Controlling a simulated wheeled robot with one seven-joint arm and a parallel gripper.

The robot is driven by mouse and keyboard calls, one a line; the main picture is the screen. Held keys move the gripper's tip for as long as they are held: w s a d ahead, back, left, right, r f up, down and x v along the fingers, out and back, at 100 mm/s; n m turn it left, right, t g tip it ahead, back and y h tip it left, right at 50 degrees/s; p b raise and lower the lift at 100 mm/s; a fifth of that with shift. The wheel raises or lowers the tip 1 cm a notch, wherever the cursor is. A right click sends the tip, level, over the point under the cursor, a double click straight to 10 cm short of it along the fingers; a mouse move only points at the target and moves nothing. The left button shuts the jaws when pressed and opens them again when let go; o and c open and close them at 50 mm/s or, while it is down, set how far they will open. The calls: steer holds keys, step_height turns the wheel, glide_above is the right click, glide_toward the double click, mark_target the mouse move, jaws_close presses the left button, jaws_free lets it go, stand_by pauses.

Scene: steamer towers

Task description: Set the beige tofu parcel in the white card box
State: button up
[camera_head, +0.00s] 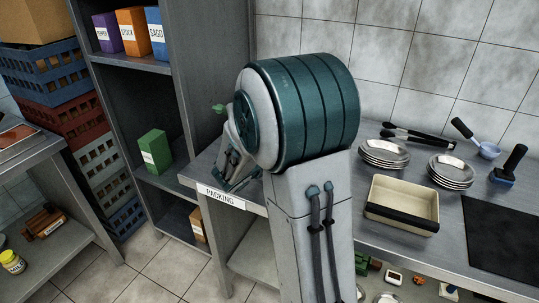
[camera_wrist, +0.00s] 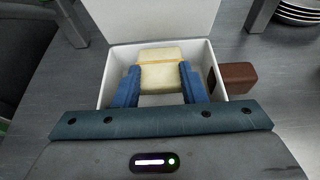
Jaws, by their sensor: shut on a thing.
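The beige tofu parcel (camera_wrist: 161,72), with a yellowish band across it, is between the two blue fingers of my gripper (camera_wrist: 159,84) in the wrist view. My gripper is shut on it. The white card box (camera_wrist: 200,57) lies around and below the parcel, with its lid (camera_wrist: 150,20) standing open at the far side. The parcel is at or inside the box opening; I cannot tell if it touches the bottom. In the head view my arm hides the box, the parcel and the fingers.
A brown block (camera_wrist: 236,78) stands right beside the box. Stacked plates (camera_head: 384,152), a cream tray (camera_head: 402,200) and tongs (camera_head: 417,137) are on the counter to the right. A shelf with a green box (camera_head: 155,151) stands left of the packing label (camera_head: 220,197).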

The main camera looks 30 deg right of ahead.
steer(key=shift+f+b, duration=0.45)
steer(key=shift+b, duration=0.05)
stand_by(0.5)
steer(key=o, duration=1.1)
steer(key=shift+c, duration=0.2)
steer(key=shift+c, duration=1.2)
steer(key=shift+c, duration=0.7)
steer(key=p+v, duration=0.1)
steer(key=v, duration=1.3)
